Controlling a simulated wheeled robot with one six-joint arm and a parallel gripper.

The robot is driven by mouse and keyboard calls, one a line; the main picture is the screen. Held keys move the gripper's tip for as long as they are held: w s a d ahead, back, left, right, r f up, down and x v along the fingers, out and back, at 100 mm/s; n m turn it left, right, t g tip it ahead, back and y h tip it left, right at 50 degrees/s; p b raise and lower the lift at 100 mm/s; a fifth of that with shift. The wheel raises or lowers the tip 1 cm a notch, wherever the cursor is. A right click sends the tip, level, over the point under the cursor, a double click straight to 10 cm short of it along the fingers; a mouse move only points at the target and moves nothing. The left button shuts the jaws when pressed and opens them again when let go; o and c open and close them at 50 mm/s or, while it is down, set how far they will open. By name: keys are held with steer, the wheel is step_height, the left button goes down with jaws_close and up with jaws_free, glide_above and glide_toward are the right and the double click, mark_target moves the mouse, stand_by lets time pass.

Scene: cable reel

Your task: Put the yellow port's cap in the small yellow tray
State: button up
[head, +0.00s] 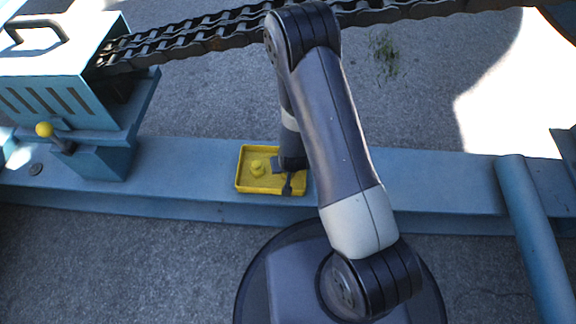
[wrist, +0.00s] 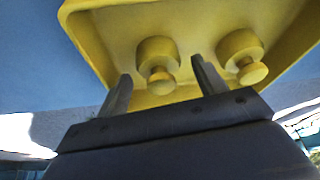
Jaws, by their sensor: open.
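The small yellow tray (head: 240,184) lies on the blue beam; its rim and floor fill the upper part of the wrist view (wrist: 90,40). Two yellow knobbed caps show in the tray in the wrist view. One cap (wrist: 158,58) appears between my gripper's fingers (wrist: 160,72), and the other cap (wrist: 242,52) is just right of the right finger. My gripper (head: 283,177) is open, pointing down at the tray's right part. In the head view one cap (head: 257,168) shows left of the gripper; the other is hidden. I cannot tell whether the fingers touch a cap. No yellow port shows.
The tray sits on a long blue beam (head: 420,185). A blue vented housing (head: 55,85) and a yellow-knobbed lever (head: 45,130) stand left. A dark chain (head: 190,38) runs behind; a blue tube (head: 535,230) is at right. The beam is clear on both sides of the tray.

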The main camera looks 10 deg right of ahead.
steer(key=p+v, duration=0.5)
steer(key=v, duration=0.7)
steer(key=shift+r, duration=0.15)
